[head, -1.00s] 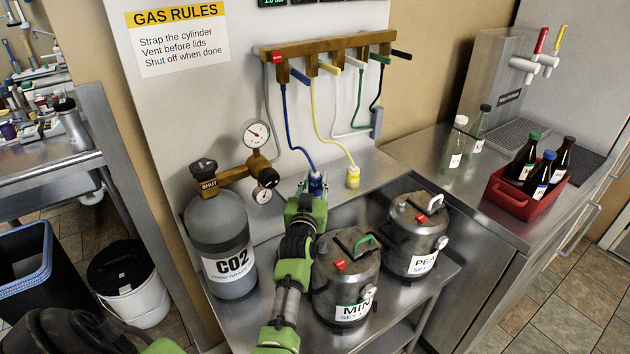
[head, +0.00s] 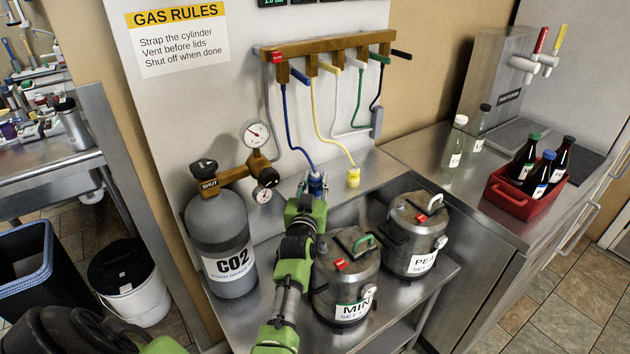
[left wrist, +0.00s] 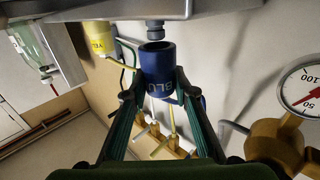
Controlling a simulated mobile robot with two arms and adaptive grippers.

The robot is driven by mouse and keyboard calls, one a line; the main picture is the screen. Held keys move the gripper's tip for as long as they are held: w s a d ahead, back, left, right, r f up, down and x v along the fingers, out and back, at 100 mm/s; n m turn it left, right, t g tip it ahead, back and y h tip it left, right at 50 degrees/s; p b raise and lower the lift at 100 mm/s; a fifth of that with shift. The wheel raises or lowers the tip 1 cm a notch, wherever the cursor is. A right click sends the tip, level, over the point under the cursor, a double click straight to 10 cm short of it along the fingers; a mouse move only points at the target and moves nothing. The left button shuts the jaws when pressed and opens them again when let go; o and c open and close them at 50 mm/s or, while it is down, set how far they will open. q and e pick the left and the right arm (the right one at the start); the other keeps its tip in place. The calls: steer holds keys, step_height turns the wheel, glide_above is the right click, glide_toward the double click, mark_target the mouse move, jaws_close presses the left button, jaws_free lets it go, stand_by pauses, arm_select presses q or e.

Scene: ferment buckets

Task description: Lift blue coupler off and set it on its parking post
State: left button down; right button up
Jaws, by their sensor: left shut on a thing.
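The blue coupler (head: 316,183) is on the end of the blue hose, above the back of the steel shelf by the wall panel. My left gripper (head: 312,188) is shut on it. In the left wrist view the coupler (left wrist: 157,63) sits between both fingers. That view is upside down relative to the room. A short grey post (left wrist: 156,29) on the shelf lines up with the coupler's open end, close to it; I cannot tell whether they touch. The yellow coupler (head: 353,177) stands upright to the right. My right gripper is not in view.
Two steel kegs, the mint one (head: 346,272) and another (head: 415,233), stand right of my left arm. The CO2 cylinder (head: 222,242) with its gauges stands left. A wooden hose rack (head: 325,47) hangs above. A red crate of bottles (head: 522,192) is far right.

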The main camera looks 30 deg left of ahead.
mark_target(315, 190)
arm_select(q)
steer(key=shift+f, duration=0.4)
stand_by(0.7)
steer(key=shift+f+b, duration=0.65)
steer(key=shift+f, duration=0.25)
stand_by(0.8)
steer(key=shift+f, duration=0.2)
stand_by(0.8)
steer(key=c, duration=1.6)
jaws_free()
steer(key=shift+f, duration=0.1)
steer(key=o, duration=0.6)
steer(key=shift+f, duration=0.1)
steer(key=shift+o, duration=0.2)
